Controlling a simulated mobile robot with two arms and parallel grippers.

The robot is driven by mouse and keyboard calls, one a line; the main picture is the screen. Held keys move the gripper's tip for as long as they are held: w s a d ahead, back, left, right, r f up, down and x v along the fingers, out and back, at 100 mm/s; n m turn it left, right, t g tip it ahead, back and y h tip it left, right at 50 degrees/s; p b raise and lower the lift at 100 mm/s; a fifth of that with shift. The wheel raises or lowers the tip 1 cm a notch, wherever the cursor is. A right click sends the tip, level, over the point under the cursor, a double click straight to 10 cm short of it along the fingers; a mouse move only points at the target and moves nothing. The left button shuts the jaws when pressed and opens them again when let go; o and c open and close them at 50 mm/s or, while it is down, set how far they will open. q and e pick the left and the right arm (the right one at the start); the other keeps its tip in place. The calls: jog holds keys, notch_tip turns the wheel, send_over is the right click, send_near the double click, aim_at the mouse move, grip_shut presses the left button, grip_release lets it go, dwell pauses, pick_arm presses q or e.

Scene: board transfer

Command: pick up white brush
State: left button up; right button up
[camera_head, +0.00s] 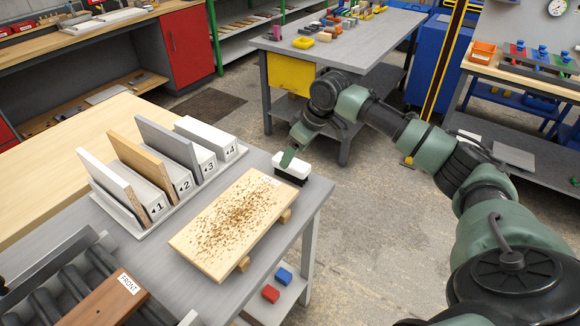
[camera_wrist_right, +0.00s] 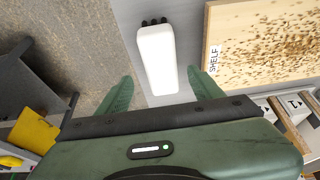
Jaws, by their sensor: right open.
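The white brush (camera_head: 291,167) has a white top and dark bristles below. It rests at the right edge of the grey table, just beyond the speckled board. My right gripper (camera_head: 289,158) is above the brush, pointing down. In the right wrist view the white brush (camera_wrist_right: 157,58) lies ahead of and between the two open green fingers of my right gripper (camera_wrist_right: 160,75), with a gap on each side. The fingers are not closed on it. My left gripper is not in view.
A wooden board (camera_head: 232,226) covered in brown specks lies beside the brush, marked SHELF in the wrist view. A rack (camera_head: 237,155) with numbered slots holds upright boards behind it. Rollers (camera_head: 70,285) and a board marked FRONT (camera_head: 112,301) are front left. Red (camera_head: 270,293) and blue (camera_head: 284,275) blocks sit on the lower shelf.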

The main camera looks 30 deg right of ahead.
jog(key=x, duration=0.3)
jog(key=shift+s+a, duration=0.1)
jog(key=shift+a, duration=0.05)
jog(key=shift+p+x, duration=0.3)
jog(key=shift+x, duration=0.5)
pick_arm(q)
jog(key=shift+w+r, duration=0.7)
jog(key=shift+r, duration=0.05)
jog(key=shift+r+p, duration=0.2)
jog(key=shift+p, duration=0.25)
pick_arm(e)
jog(key=shift+f, duration=0.25)
grip_shut()
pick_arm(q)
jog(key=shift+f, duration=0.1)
